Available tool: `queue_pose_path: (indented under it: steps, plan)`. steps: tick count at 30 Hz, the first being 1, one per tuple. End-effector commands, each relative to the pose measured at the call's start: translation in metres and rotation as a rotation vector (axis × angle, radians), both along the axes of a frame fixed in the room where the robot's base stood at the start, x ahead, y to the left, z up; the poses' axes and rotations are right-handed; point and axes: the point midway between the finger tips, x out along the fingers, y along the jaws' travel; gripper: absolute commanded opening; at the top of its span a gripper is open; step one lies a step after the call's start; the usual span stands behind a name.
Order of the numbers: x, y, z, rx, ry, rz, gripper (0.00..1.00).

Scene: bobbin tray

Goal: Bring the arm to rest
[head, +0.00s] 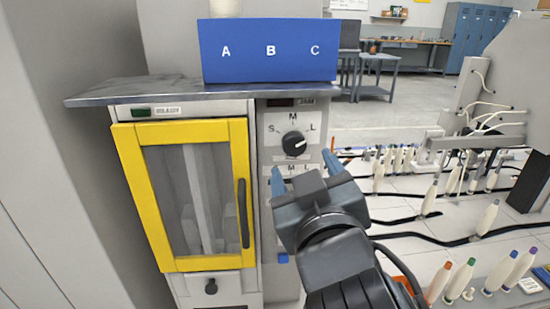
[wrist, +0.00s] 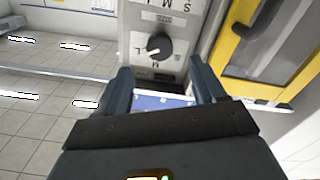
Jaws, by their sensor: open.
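My gripper (head: 305,174) is raised in front of the machine's control panel (head: 272,130), its two blue-grey fingers apart with nothing seen between them. A black rotary knob (head: 294,143) with S, M and L marks sits just above the gripper in the head view. In the wrist view the knob (wrist: 159,46) shows beyond the open fingers (wrist: 163,92), apart from them. The lower part of the panel is hidden behind my gripper and arm in the head view.
A yellow-framed door (head: 134,200) with a dark handle is closed left of the panel. A blue box (head: 268,50) lettered A, B, C stands on the metal shelf (head: 130,92) above. Pale floor shows behind.

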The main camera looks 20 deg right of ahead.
Motion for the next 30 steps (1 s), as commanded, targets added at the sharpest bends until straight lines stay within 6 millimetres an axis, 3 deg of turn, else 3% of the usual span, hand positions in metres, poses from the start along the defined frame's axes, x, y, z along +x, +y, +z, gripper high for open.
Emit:
queue_pose_path:
  steps: [7, 14, 21, 30]
  plan:
    - [-0.003, 0.0, -0.007, -0.003, 0.011, 0.014, 0.7]
    - [-0.034, 0.002, -0.061, -0.006, 0.083, 0.119, 0.7]
    - [-0.095, 0.004, -0.118, 0.049, 0.152, 0.241, 0.7]
    - [-0.188, 0.0, -0.154, 0.179, 0.203, 0.32, 0.7]
